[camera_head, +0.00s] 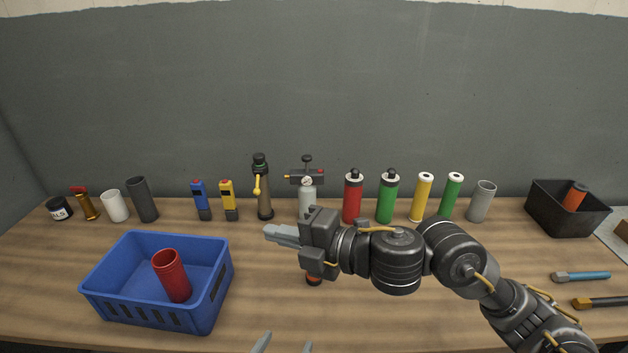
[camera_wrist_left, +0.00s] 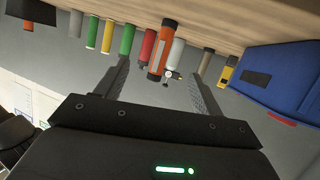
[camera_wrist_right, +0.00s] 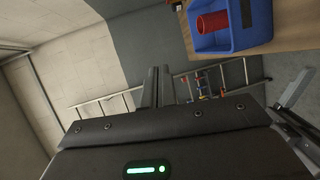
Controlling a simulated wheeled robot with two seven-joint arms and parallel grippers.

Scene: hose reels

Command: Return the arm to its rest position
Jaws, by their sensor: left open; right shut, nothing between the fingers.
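My right arm reaches in from the right across the table in the head view. Its gripper (camera_head: 272,233) is shut and empty, pointing left above the table. In the right wrist view the fingers (camera_wrist_right: 158,80) are together with nothing between them. My left gripper (camera_head: 285,346) shows only its fingertips at the bottom edge of the head view, apart and empty. In the left wrist view its fingers (camera_wrist_left: 160,80) are spread. An orange cylinder with black ends (camera_wrist_left: 164,45) shows beyond them; in the head view my right gripper hides most of it.
A blue crate (camera_head: 128,309) holding a red tube (camera_head: 171,276) stands front left. Several cylinders, pumps and cups line the back. A black bin (camera_head: 563,221) with an orange cylinder (camera_head: 575,196) is far right. Two tools (camera_head: 582,277) (camera_head: 602,302) lie near the right edge.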

